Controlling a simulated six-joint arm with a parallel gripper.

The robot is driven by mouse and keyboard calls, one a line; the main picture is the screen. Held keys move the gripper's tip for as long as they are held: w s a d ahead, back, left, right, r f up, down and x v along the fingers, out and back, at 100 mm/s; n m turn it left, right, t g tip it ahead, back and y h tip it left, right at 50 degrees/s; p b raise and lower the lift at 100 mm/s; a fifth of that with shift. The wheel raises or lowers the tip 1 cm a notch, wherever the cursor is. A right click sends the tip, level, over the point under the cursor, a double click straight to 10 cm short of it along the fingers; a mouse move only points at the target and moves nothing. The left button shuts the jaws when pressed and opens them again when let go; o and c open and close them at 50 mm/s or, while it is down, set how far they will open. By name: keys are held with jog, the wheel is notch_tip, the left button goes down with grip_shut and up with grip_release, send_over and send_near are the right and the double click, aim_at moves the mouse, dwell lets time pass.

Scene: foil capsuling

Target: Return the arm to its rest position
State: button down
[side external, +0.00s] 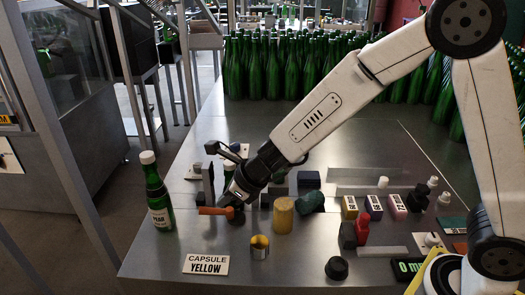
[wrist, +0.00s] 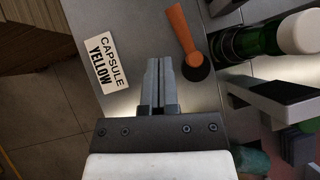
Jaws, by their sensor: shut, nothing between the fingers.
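My gripper (side external: 232,198) is low over the front left part of the metal table, with the arm stretched down and left from the right side. In the wrist view my gripper (wrist: 157,68) has its two fingers side by side, shut and empty.
A sign reading CAPSULE YELLOW (side external: 206,265) lies at the front edge, near a yellow ring (side external: 260,247). Many green bottles (side external: 290,70) fill the back.

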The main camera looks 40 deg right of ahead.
jog(key=s+d+n+g+h, duration=0.2)
jog(key=s+d+n, duration=0.6)
jog(key=n, duration=0.6)
jog(key=s+d+f+n+g+h, duration=0.1)
jog(key=s+d+n+g+h, duration=0.1)
jog(key=s+d+n, duration=0.6)
jog(key=shift+s+d+f+n, duration=0.25)
jog(key=shift+s+n, duration=0.6)
jog(key=shift+n, duration=2.75)
jog(key=shift+a, duration=0.1)
